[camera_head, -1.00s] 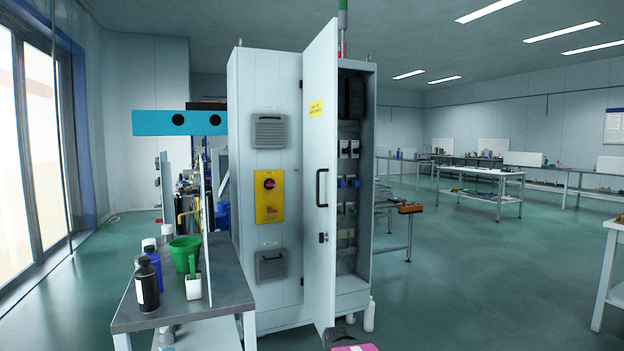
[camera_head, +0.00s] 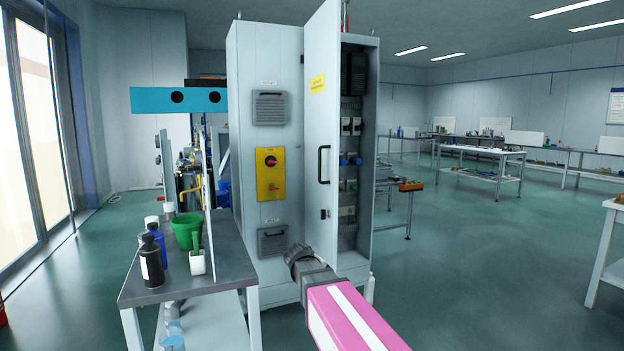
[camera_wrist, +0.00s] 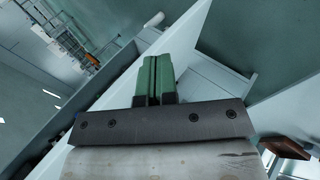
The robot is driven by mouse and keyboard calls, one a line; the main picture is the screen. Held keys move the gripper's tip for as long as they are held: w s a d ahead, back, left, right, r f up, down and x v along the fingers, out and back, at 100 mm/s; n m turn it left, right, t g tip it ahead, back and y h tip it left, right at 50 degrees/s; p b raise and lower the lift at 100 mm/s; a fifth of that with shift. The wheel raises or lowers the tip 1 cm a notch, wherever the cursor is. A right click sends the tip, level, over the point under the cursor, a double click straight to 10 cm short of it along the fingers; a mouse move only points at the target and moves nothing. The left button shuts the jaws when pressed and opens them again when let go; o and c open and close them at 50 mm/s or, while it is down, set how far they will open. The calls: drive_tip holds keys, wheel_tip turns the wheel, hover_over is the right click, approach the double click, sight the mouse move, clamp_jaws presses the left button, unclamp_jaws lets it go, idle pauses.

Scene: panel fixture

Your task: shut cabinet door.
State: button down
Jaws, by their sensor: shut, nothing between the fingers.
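The grey-white cabinet (camera_head: 265,55) stands in the middle of the head view. Its narrow right door (camera_head: 320,115) stands open, swung out toward me, with a dark handle (camera_head: 323,164) and a yellow label. The open bay (camera_head: 354,130) behind it shows wiring and devices. My gripper's dark wrist end (camera_head: 302,262) is low, in front of the door's lower part; its fingertips are hidden there. In the wrist view my gripper (camera_wrist: 155,78) has its green fingers shut together and empty, close to a pale panel edge. I cannot tell whether they touch it.
A grey bench (camera_head: 190,275) at the left holds a green bucket (camera_head: 186,231), dark bottles and a white scoop, close to the cabinet's left side. A yellow switch plate (camera_head: 270,174) is on the cabinet's fixed front. The floor (camera_head: 480,270) at the right is open.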

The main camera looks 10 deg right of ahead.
drive_tip(key=w+a+r+n+t+h, duration=0.1)
drive_tip(key=w+a+r+t+h, duration=0.2)
drive_tip(key=r, duration=0.8)
drive_tip(key=w+a+r+n+t+h, duration=0.15)
drive_tip(key=w+a+r, duration=0.35)
drive_tip(key=r, duration=0.6)
drive_tip(key=w+a+r+n+t+h, duration=0.1)
drive_tip(key=w+a+r+t+h, duration=0.3)
drive_tip(key=r, duration=0.7)
drive_tip(key=w+d+g+y, duration=0.1)
drive_tip(key=w+d, duration=0.3)
drive_tip(key=d, duration=0.6)
drive_tip(key=shift+w+r+y, duration=0.15)
drive_tip(key=shift+y, duration=0.4)
drive_tip(key=shift+d, duration=0.15)
